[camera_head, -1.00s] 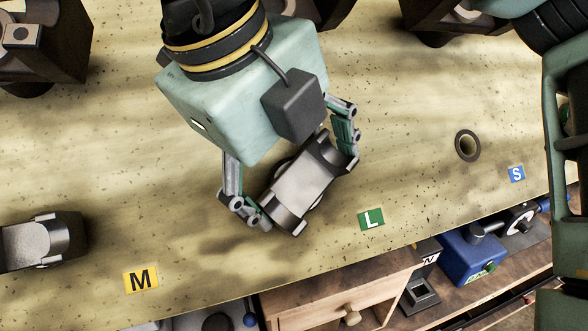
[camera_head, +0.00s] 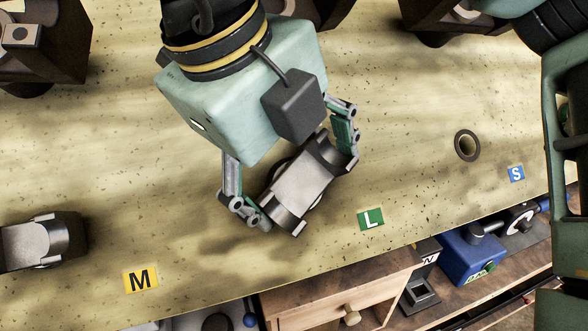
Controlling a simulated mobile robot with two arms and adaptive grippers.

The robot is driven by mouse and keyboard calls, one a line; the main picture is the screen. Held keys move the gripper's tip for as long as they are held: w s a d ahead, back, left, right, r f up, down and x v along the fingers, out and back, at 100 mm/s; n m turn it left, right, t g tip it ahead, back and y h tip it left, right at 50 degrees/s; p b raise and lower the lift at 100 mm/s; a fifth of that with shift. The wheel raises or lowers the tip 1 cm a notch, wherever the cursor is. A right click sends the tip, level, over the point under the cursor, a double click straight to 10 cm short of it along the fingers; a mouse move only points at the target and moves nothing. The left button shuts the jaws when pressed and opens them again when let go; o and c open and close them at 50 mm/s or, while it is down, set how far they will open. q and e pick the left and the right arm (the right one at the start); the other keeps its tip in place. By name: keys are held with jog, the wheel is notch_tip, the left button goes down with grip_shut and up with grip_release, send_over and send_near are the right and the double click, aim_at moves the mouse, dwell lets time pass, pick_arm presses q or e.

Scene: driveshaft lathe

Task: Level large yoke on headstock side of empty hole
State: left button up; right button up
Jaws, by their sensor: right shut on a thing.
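The large grey metal yoke (camera_head: 303,187) is near the green L label (camera_head: 371,219) on the tabletop. My right gripper (camera_head: 302,188) is shut on it, with one finger at each end of the yoke. The yoke lies slanted in the picture, its upper right end farther back. Part of a dark round rim shows beside and under it, but I cannot tell whether the yoke touches the table. An empty hole with a dark ring (camera_head: 467,146) is to the right, near the blue S label (camera_head: 516,174). My left gripper is not in view.
Another grey yoke (camera_head: 38,243) stands at the left, near the yellow M label (camera_head: 141,279). Dark fixtures stand along the back edge. Below the table's front edge are a wooden drawer (camera_head: 340,295) and a blue tool (camera_head: 472,256). The table between yoke and empty hole is clear.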

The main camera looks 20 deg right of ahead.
jog(key=c, duration=0.7)
jog(key=shift+o, duration=0.2)
jog(key=shift+b, duration=0.35)
